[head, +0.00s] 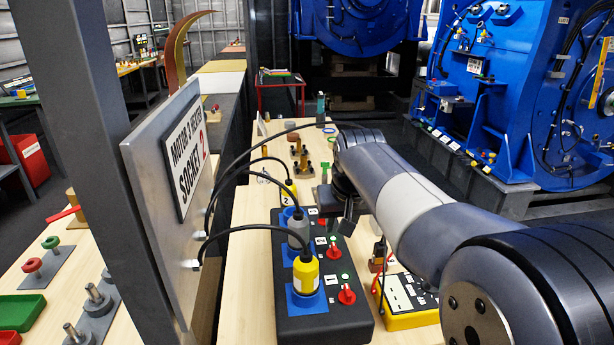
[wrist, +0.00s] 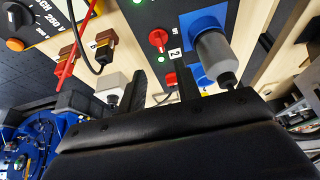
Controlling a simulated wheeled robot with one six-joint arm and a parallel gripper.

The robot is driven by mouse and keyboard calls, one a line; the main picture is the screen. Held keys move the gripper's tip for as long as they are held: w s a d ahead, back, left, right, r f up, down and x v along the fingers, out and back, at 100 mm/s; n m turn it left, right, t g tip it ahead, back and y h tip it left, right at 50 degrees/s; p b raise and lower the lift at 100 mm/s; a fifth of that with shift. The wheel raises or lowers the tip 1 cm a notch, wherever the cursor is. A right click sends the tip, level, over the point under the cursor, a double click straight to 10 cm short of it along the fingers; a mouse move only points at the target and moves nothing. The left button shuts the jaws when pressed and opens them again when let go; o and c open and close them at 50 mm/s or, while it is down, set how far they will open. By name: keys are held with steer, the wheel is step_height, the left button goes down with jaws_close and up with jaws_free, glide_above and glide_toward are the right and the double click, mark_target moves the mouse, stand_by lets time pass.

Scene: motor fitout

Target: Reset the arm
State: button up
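My arm reaches in from the lower right of the head view, and my gripper (head: 346,222) hangs over the far right part of a black socket box (head: 325,322). In the wrist view my gripper (wrist: 162,85) shows two black fingers apart with nothing between them. A grey plug (head: 298,232) and a yellow plug (head: 305,275) stand upright in blue sockets on the box. The grey plug also shows in the wrist view (wrist: 213,55), to the right of the fingers. Red switches (head: 346,295) line the box's right side. My arm hides part of the bench.
A yellow meter (head: 408,318) with probes lies right of the box. A metal panel with a sign reading "SOCKET 2" (head: 187,160) stands left, with black cables running to the plugs. Blue motors (head: 500,95) stand behind. Small parts (head: 300,158) sit farther along the bench.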

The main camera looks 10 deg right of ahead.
mark_target(334, 246)
steer(key=x, duration=1)
steer(key=shift+s, duration=0.1)
steer(key=shift+f+b, duration=0.15)
steer(key=shift+b, duration=0.25)
steer(key=shift+n+y, duration=0.3)
steer(key=shift+n, duration=0.4)
steer(key=shift+r+m, duration=0.2)
steer(key=shift+m, duration=0.2)
